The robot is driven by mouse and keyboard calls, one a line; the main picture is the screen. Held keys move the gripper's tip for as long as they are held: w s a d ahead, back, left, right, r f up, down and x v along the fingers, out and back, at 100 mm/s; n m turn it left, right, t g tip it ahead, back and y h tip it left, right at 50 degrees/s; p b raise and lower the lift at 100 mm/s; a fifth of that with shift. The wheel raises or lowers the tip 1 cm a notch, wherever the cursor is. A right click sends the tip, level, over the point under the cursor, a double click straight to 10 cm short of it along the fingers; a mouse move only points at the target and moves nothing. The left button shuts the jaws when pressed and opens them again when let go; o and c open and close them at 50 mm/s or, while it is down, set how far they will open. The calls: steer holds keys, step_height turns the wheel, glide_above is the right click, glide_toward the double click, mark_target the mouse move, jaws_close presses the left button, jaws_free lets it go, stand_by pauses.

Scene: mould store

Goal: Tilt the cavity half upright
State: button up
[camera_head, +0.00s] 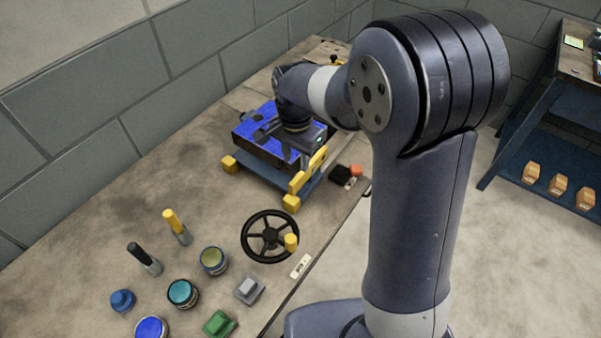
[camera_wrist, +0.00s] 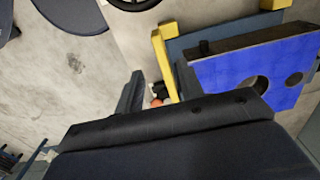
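The cavity half is a dark block with a bright blue face (camera_head: 258,127). It lies on a blue-grey base plate (camera_head: 262,172) with yellow corner blocks, on the bench. In the wrist view its blue face (camera_wrist: 228,76) shows a large round hole and a smaller one. A yellow bar (camera_head: 308,171) stands along the plate's near right side; it also shows in the wrist view (camera_wrist: 165,62). My gripper (camera_head: 303,156) points down over that side, and its wrist hides part of the block. In the wrist view my gripper (camera_wrist: 160,84) is open, with the yellow bar seen in the gap; contact cannot be told.
A black handwheel (camera_head: 270,236) with a yellow knob is in front of the plate. Several coloured buttons, a grey switch (camera_head: 249,290), a yellow lever (camera_head: 174,222) and a black lever (camera_head: 140,255) fill the near bench. A grey block wall (camera_head: 80,90) runs behind. A shelf (camera_head: 560,140) stands right.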

mark_target(296, 178)
step_height(296, 178, down, 10)
steer(key=shift+r, duration=0.15)
stand_by(0.3)
jaws_close()
steer(key=shift+p, duration=0.3)
